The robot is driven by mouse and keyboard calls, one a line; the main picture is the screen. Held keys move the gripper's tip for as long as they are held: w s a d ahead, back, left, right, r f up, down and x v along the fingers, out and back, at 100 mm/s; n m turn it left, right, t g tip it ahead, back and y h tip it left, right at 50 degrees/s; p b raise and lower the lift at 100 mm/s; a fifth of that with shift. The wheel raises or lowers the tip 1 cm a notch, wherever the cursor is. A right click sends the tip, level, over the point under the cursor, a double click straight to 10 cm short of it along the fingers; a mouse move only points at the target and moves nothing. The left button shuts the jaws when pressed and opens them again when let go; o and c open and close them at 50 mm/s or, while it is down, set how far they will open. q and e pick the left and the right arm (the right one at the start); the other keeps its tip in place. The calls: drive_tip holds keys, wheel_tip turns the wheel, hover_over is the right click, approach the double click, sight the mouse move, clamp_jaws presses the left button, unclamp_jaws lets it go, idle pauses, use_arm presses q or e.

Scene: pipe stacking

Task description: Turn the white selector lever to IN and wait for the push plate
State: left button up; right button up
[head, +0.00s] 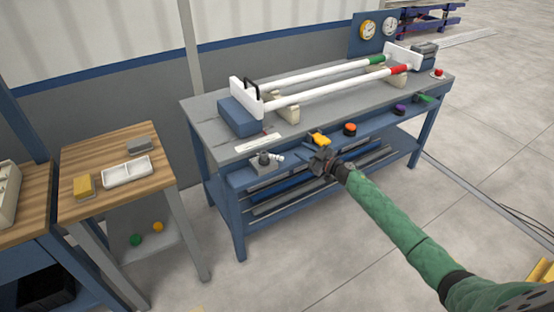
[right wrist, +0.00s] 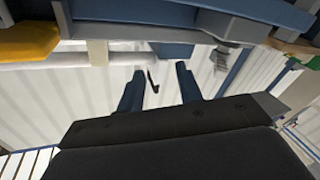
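The small white selector lever (head: 277,156) sticks out to the right from a grey block (head: 262,163) on the front of the blue bench; its markings are too small to read. The white push plate (head: 237,91) stands upright at the bench's left end, with a black handle and a blue block (head: 238,117) beside it. My right gripper (head: 318,158) is in front of the bench edge, right of the lever and apart from it, just below a yellow knob (head: 319,139). In the right wrist view its two fingers (right wrist: 158,82) are spread with nothing held. My left gripper is out of view.
Two white pipes (head: 316,74) lie on supports across the bench (head: 215,103). An orange button (head: 350,129), a purple knob (head: 400,109) and a green handle (head: 424,97) line the front edge. A wooden side table (head: 105,148) stands left. The floor in front is clear.

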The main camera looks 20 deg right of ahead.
sight(277, 159)
drive_tip(key=a+g+y, duration=0.1)
drive_tip(key=a, duration=0.2)
drive_tip(key=a+g+y+p, duration=0.1)
drive_tip(key=a+g+y, duration=0.1)
drive_tip(key=a, duration=0.1)
drive_tip(key=s+a+g+y, duration=0.1)
drive_tip(key=a, duration=0.2)
drive_tip(key=shift+a+f+g+y+p, duration=0.25)
drive_tip(key=shift+a+g+y+p, duration=0.05)
drive_tip(key=shift+a+g, duration=0.1)
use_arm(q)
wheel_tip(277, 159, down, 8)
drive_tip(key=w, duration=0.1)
use_arm(e)
drive_tip(key=shift+x, duration=0.95)
clamp_jaws()
